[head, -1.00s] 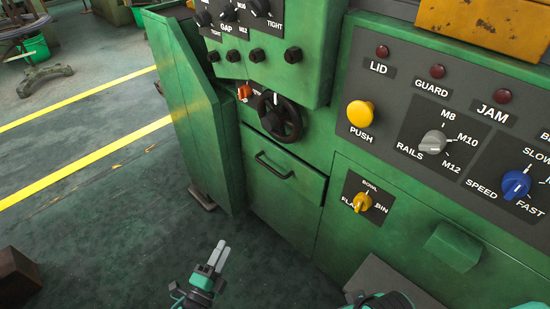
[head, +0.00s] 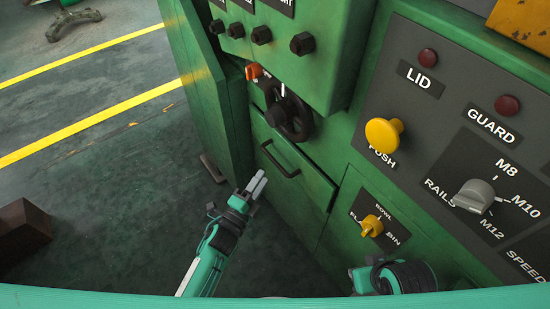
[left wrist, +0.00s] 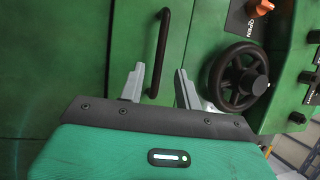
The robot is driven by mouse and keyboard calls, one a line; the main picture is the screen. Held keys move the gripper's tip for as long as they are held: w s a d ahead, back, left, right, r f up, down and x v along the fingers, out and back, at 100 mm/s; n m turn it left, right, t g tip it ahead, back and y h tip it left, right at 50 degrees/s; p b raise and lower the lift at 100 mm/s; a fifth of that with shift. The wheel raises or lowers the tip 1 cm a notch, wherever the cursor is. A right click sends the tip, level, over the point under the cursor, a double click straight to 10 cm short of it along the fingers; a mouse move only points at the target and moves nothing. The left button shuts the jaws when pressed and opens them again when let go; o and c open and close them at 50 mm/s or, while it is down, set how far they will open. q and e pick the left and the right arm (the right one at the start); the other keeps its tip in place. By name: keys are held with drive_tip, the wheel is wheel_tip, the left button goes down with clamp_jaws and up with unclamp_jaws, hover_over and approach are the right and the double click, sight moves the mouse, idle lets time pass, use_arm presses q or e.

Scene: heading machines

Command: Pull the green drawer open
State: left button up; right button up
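The green drawer (head: 300,187) is in the front of the green machine, below a black handwheel. Its front looks flush with the machine. Its black bar handle (head: 279,160) runs across the upper part of the front. My left gripper (head: 258,183) is just below and left of the handle in the head view. In the left wrist view, its two grey fingers (left wrist: 160,86) are apart, and the handle (left wrist: 161,50) stands upright in the picture, its lower end between them. No grip on it shows. Part of my right arm shows at the bottom right; its fingers cannot be made out.
The black handwheel (head: 289,115) sits above the drawer, close to the right finger in the wrist view. A green side panel (head: 212,110) stands out left of the drawer. A yellow knob (head: 372,225) is to the right. Floor on the left is mostly clear, with a brown block (head: 22,232).

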sight(274, 159)
use_arm(q)
drive_tip(key=x, duration=0.8)
drive_tip(key=shift+w+d, duration=0.1)
drive_tip(key=shift+w, duration=0.05)
clamp_jaws()
